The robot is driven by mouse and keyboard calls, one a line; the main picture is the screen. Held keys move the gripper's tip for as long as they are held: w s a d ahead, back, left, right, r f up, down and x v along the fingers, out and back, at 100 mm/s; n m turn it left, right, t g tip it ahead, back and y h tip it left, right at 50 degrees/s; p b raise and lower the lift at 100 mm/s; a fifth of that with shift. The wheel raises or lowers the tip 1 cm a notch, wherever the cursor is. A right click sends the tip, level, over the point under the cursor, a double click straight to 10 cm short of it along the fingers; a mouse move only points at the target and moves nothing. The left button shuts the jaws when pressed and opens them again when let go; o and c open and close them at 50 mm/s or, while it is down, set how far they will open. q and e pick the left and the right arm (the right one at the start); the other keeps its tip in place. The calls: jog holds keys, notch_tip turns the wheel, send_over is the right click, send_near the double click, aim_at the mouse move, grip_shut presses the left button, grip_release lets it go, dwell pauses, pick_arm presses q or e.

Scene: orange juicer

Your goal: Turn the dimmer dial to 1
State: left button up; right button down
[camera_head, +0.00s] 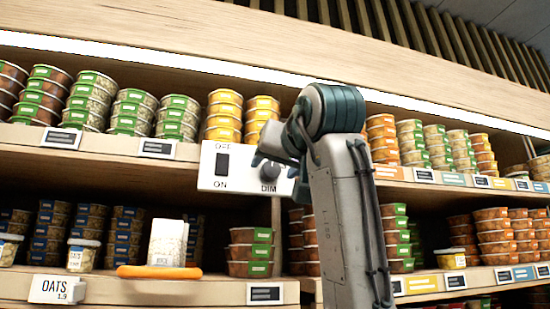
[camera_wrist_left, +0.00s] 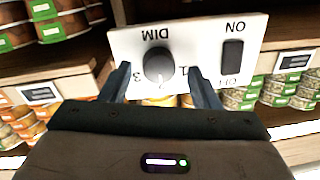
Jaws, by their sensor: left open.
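The dimmer dial (camera_head: 270,172) is a dark round knob on a white control panel (camera_head: 207,178), above the word DIM. I cannot tell clearly where the dial points. My left gripper (camera_head: 277,170) is in front of the panel. In the wrist view its open fingers (camera_wrist_left: 160,84) stand on either side of the dial, with gaps between. My right gripper is not in view.
An ON/OFF rocker switch (camera_head: 222,163) sits left of the dial. Shelves with stacked tubs (camera_head: 180,117) surround the panel. Below stand a white carton (camera_head: 167,243), an orange rod-like object (camera_head: 159,272) and an OATS label (camera_head: 57,290).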

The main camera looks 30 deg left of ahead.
pick_arm(q)
jog(key=shift+w+a, duration=0.3)
jog(key=shift+w, duration=0.05)
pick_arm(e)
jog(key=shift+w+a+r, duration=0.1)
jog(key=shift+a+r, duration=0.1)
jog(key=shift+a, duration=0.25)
pick_arm(q)
jog(key=c, duration=1)
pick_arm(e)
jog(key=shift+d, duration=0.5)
